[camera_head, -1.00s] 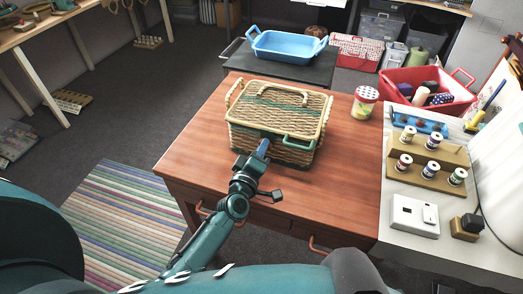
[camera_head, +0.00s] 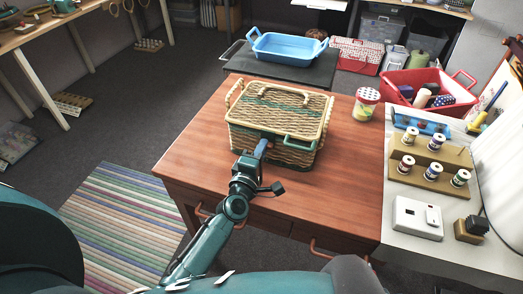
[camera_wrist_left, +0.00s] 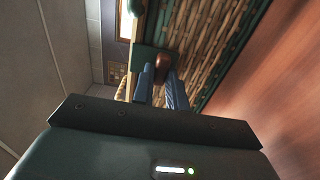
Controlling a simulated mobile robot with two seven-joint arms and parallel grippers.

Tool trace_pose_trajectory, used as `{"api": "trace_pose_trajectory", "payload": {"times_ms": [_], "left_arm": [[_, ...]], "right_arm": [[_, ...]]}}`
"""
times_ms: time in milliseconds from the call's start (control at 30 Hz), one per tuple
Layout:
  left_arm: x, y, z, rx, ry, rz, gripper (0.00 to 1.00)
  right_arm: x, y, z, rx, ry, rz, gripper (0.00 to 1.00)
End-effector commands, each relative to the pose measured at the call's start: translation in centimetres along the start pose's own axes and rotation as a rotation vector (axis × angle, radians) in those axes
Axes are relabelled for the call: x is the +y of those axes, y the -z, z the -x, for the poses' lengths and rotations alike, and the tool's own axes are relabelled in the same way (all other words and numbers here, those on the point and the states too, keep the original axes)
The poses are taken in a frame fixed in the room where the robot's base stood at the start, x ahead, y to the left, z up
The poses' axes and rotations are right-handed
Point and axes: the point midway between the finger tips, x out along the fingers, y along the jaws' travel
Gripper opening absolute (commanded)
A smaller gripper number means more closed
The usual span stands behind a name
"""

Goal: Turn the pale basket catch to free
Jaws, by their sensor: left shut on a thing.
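The pale wicker basket (camera_head: 272,143) with green trim stands on the wooden table, its lid down. My left gripper (camera_head: 263,147) is at the basket's front side. In the left wrist view, the blue fingers of my left gripper (camera_wrist_left: 163,77) are shut on the brown catch (camera_wrist_left: 162,61), which sits on a green part of the basket (camera_wrist_left: 220,40). The fingers hide part of the catch, and its exact angle is hard to tell. My right gripper is not in view.
The wooden table (camera_head: 205,150) is clear around the basket. A polka-dot-lidded jar (camera_head: 365,105) stands at its back right. A red bin (camera_head: 430,92) and a thread-spool rack (camera_head: 432,168) are to the right. A blue tray (camera_head: 288,46) is behind.

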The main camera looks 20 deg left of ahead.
Motion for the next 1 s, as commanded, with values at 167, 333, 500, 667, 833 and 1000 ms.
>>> {"api": "trace_pose_trajectory", "payload": {"times_ms": [167,333,500,667,833,1000], "left_arm": [[0.0,0.0,0.0,0.001,0.000,0.006,0.00],[0.0,0.0,0.0,0.001,0.000,0.005,0.21],[0.0,0.0,0.0,0.000,0.000,0.003,0.35],[0.0,0.0,0.0,0.000,0.000,0.002,0.36],[-0.1,0.0,0.4,0.000,0.001,0.002,0.36],[-0.1,0.0,3.0,0.000,0.003,0.002,0.36]], "right_arm": [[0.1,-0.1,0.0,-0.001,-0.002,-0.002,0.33],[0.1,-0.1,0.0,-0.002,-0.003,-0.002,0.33],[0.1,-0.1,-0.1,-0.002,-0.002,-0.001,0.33],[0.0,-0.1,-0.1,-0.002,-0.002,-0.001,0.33],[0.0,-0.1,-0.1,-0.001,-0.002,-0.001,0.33],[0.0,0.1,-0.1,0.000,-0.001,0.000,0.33]]}}
